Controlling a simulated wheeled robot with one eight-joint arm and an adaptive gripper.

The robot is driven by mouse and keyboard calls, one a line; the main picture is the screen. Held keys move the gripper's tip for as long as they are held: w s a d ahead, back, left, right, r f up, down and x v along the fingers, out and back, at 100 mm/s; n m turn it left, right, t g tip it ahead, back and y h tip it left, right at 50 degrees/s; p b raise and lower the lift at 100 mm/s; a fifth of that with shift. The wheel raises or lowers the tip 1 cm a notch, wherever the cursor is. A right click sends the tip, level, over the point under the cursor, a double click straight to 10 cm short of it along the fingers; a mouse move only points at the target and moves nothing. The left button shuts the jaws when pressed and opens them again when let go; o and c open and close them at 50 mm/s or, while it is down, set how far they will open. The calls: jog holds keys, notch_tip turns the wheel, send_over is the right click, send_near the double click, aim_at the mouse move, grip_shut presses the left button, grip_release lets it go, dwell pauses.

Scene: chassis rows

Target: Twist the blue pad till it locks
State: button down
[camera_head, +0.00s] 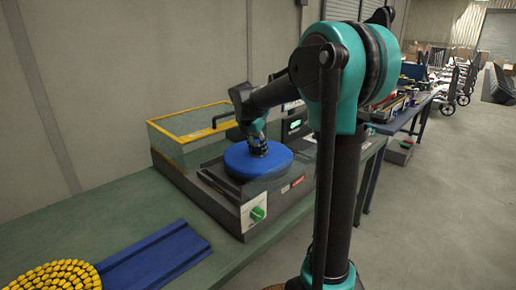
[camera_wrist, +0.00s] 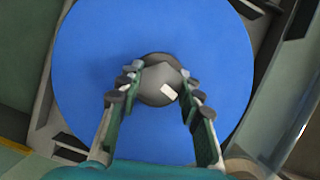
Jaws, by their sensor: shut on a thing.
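The blue pad (camera_head: 262,161) is a round disc lying flat on the grey machine on the bench. It fills most of the wrist view (camera_wrist: 90,50). A dark grey round knob (camera_wrist: 160,72) with a small white mark stands at its centre. My gripper (camera_wrist: 160,85) is shut on the knob, one finger on each side of it. In the head view my gripper (camera_head: 258,149) reaches down onto the pad's middle from above. The pad's underside and its seat are hidden, so I cannot tell whether it is locked.
The machine (camera_head: 228,212) has a green switch (camera_head: 258,214) on its front and a clear, yellow-edged guard (camera_head: 190,130) behind. A small display (camera_head: 295,125) stands beside the pad. A blue rail (camera_head: 155,258) and a yellow coiled item (camera_head: 55,275) lie on the bench at front left.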

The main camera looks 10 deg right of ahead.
jog(key=shift+s+f, duration=0.1)
jog(key=shift+m+g+h, duration=0.3)
jog(key=shift+m+g, duration=0.1)
jog(key=shift+m, duration=0.8)
jog(key=shift+m+g, duration=0.3)
jog(key=shift+m, duration=0.7)
jog(key=c, duration=0.9)
grip_release()
jog(key=v, duration=1.2)
jog(key=shift+a, duration=0.2)
